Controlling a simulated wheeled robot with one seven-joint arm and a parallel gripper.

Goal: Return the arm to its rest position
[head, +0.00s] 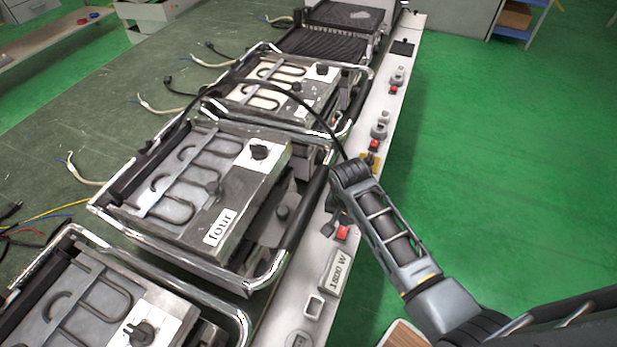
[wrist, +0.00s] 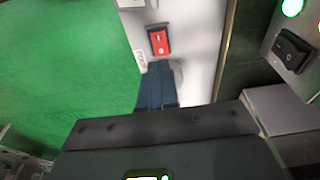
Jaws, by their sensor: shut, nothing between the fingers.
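My arm reaches from the lower right of the head view towards the white control strip along the bench front. My gripper (head: 334,222) is at the strip, beside a red switch (head: 342,233) and right of the grill unit labelled "four" (head: 225,190). In the wrist view my gripper's dark blue fingers (wrist: 157,85) are together and empty. They point at the strip just below a red rocker switch (wrist: 159,41). I cannot tell whether they touch the strip.
Several grill units with chrome handles stand along the green bench (head: 60,110), including one at lower left (head: 90,300). Loose cables lie behind them. A box marked "1800 W" (head: 339,272) is on the strip near my gripper. The green floor (head: 500,150) at right is clear.

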